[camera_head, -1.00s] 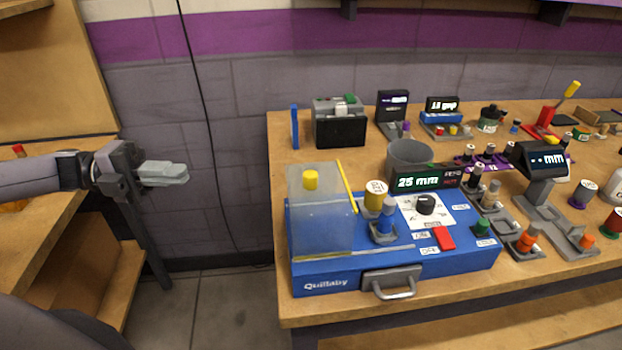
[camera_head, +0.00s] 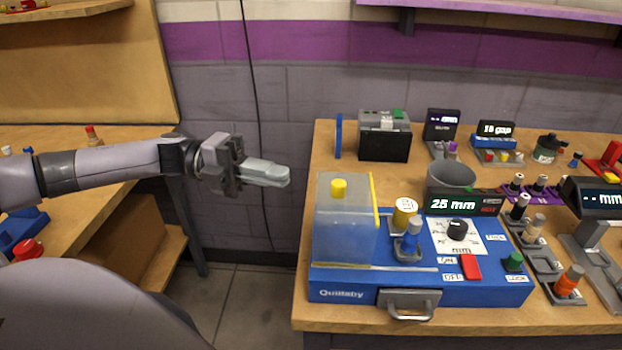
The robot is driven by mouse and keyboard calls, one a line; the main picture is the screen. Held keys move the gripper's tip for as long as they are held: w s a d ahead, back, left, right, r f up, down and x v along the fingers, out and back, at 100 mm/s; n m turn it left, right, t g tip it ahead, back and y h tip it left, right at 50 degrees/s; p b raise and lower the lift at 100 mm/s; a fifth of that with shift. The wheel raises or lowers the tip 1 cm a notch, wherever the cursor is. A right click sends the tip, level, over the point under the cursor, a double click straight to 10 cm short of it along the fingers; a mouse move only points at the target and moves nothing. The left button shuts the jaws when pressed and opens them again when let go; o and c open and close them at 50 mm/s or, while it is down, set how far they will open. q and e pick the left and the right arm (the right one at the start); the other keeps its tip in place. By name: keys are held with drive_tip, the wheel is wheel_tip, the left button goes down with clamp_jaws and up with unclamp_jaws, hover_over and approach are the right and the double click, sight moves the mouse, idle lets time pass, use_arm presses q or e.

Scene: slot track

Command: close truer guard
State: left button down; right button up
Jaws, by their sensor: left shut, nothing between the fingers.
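The blue truer (camera_head: 350,291), labelled "Quillaby", sits at the near left of the workbench. Its clear guard (camera_head: 343,225), with a yellow knob (camera_head: 339,188) and a yellow right edge, stands at the left end of the base. A pale rail (camera_head: 415,269) runs along the front to the right of it. A yellow spool (camera_head: 405,213) and a blue post (camera_head: 411,238) stand uncovered right of the guard. My left gripper (camera_head: 287,176) is shut and empty, in the air left of the guard and apart from it. My right gripper is not in view.
A grey cup (camera_head: 451,178) and a "25 mm" display (camera_head: 463,204) stand behind the dial. A grey handle (camera_head: 409,305) sticks out in front. A black box (camera_head: 384,140) and a blue upright piece (camera_head: 338,136) stand behind. A floor gap separates the two benches.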

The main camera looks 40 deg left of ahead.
sight(331, 186)
use_arm(q)
drive_tip(key=shift+p+x, duration=0.65)
drive_tip(key=shift+x, duration=2.65)
drive_tip(key=shift+d, duration=0.1)
drive_tip(key=w+d+p, duration=0.2)
drive_tip(key=w+d, duration=0.3)
drive_tip(key=d, duration=0.3)
drive_tip(key=shift+w+d, duration=0.2)
drive_tip(key=shift+d, duration=0.2)
drive_tip(key=shift+r, duration=0.1)
